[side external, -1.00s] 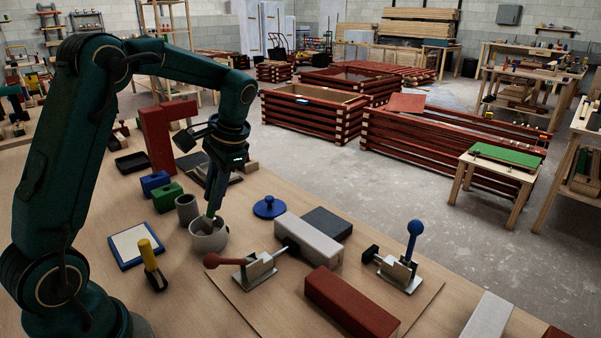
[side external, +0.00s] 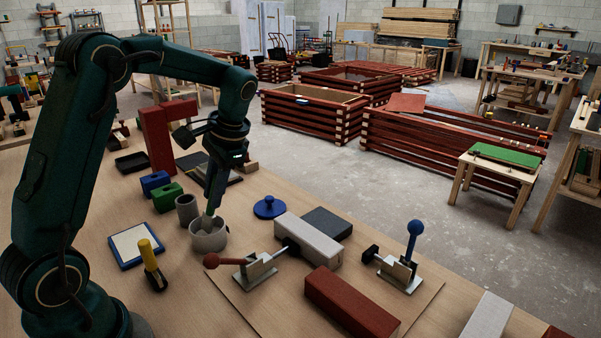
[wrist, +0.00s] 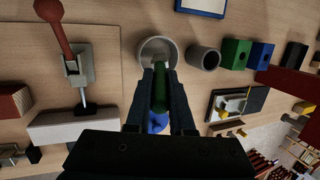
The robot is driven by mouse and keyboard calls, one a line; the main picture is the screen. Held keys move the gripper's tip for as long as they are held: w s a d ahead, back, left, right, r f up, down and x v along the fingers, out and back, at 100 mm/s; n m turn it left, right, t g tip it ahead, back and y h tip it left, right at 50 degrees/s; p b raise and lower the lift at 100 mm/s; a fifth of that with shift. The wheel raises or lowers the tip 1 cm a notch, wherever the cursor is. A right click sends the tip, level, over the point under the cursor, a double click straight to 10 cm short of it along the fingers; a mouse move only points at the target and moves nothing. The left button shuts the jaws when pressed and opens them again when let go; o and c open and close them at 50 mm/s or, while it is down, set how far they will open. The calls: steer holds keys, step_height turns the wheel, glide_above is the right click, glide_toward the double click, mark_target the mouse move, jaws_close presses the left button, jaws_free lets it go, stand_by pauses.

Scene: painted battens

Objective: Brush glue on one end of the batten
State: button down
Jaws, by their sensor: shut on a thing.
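My gripper (side external: 212,203) is shut on a brush with a green handle (wrist: 160,88). The brush points down into a round grey pot (side external: 208,240); its bristles are hidden inside the pot. The pot also shows in the wrist view (wrist: 143,44), just beyond the fingertips. A pale grey batten (side external: 310,240) lies on the board to the right, against a toggle clamp with a red knob (side external: 258,268). A red-brown batten (side external: 350,303) lies nearer the camera. I cannot tell which batten is meant.
A second clamp with a blue knob (side external: 402,268) stands at the right. A grey cup (side external: 187,209), green block (side external: 167,197) and blue block (side external: 154,183) stand close beside the pot. A blue-framed pad (side external: 128,248) lies left.

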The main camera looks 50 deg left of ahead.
steer(key=shift+r, duration=3.05)
